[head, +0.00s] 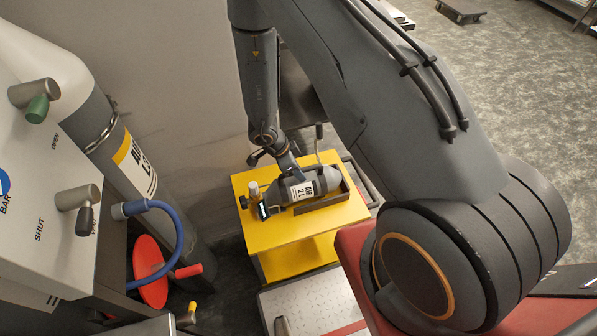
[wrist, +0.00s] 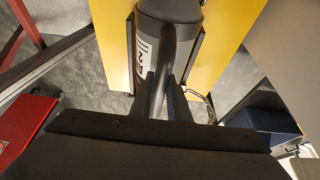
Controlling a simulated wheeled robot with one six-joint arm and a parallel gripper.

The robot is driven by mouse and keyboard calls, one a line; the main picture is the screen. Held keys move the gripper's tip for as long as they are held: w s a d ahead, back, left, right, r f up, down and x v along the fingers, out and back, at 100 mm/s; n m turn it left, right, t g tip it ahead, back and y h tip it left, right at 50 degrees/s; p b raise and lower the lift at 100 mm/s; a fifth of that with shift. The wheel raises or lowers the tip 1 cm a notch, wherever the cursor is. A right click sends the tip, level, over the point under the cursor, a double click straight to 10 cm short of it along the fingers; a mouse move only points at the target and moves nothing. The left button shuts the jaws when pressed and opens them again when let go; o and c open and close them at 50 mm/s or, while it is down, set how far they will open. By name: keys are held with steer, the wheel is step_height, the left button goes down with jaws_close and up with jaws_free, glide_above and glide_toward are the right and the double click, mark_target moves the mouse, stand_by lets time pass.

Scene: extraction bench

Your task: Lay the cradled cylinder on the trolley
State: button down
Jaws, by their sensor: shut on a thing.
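The grey cylinder (head: 325,183), with a white label, lies on its side in a dark cradle (head: 345,190) on a yellow stand (head: 262,232). A valve and a small gauge are at its left end. My gripper (head: 291,172) is over the cylinder near its valve end. In the wrist view the cylinder (wrist: 150,45) lies between dark cradle rails, and my gripper (wrist: 165,98) is shut on its curved dark handle (wrist: 180,45). My palm hides part of the grip. A low dark platform on casters (head: 461,8), perhaps the trolley, stands far off at the top right.
A tall grey cylinder (head: 122,140) and a panel with valve handles (head: 60,160) stand at the left, with a blue hose (head: 165,210) and a red disc (head: 150,270). A wall is behind the stand. Open floor (head: 520,100) spreads at the right.

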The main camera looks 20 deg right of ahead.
steer(key=shift+f, duration=0.3)
stand_by(0.5)
steer(key=c, duration=1.6)
jaws_free()
steer(key=shift+f, duration=0.1)
steer(key=shift+b+v, duration=1)
steer(key=shift+v, duration=2.95)
